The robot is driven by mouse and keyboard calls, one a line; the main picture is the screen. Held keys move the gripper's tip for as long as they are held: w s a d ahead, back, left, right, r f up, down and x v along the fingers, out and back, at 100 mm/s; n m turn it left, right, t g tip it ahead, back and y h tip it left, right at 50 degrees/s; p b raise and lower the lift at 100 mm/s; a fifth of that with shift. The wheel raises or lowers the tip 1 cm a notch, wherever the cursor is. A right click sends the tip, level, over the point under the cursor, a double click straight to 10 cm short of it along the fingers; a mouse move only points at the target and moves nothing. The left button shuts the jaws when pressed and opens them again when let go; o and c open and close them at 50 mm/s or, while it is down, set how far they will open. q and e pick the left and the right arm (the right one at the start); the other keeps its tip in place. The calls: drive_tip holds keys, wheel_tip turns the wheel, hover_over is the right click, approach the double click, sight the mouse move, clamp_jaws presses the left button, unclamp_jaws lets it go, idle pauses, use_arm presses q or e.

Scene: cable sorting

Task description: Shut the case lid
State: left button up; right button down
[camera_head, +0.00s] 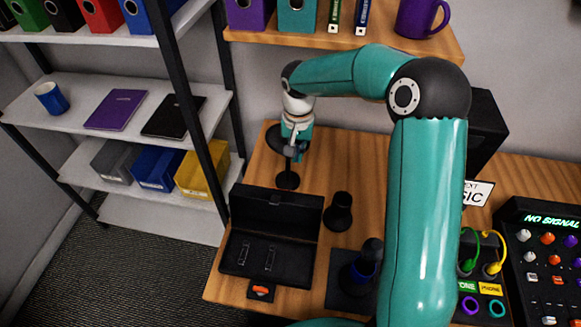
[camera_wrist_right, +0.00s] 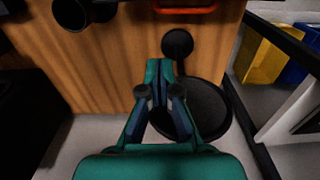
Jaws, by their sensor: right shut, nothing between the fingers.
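The black case (camera_head: 240,262) stands open on the wooden table in the head view. Its lid (camera_head: 277,205) is raised at the far side, and two thin strap-like pieces show inside the case. My right gripper (camera_head: 298,153) is behind the case, above the table, apart from the lid. In the right wrist view my right gripper (camera_wrist_right: 160,96) has its fingers together with nothing between them. An orange-trimmed dark edge (camera_wrist_right: 185,9) is at the top of that view; I cannot tell if it is the lid. My left gripper is not in view.
A black stand (camera_head: 288,181) with a round top is close to my right gripper. A black cup-like object (camera_head: 338,213) stands right of the case. A small orange item (camera_head: 261,291) lies in front. A shelf with a yellow bin (camera_head: 203,171) is at left.

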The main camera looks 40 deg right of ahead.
wheel_tip(320, 180, down, 10)
drive_tip(key=b, duration=0.7)
drive_tip(key=shift+s+a+r+p, duration=0.15)
drive_tip(key=shift+s+a+r, duration=0.3)
drive_tip(key=shift+s+a, duration=0.2)
drive_tip(key=shift+s+a+r+p, duration=0.15)
drive_tip(key=shift+s+a+r, duration=0.25)
drive_tip(key=shift+s+a, duration=0.25)
drive_tip(key=shift+s+d, duration=0.1)
drive_tip(key=shift+s, duration=0.05)
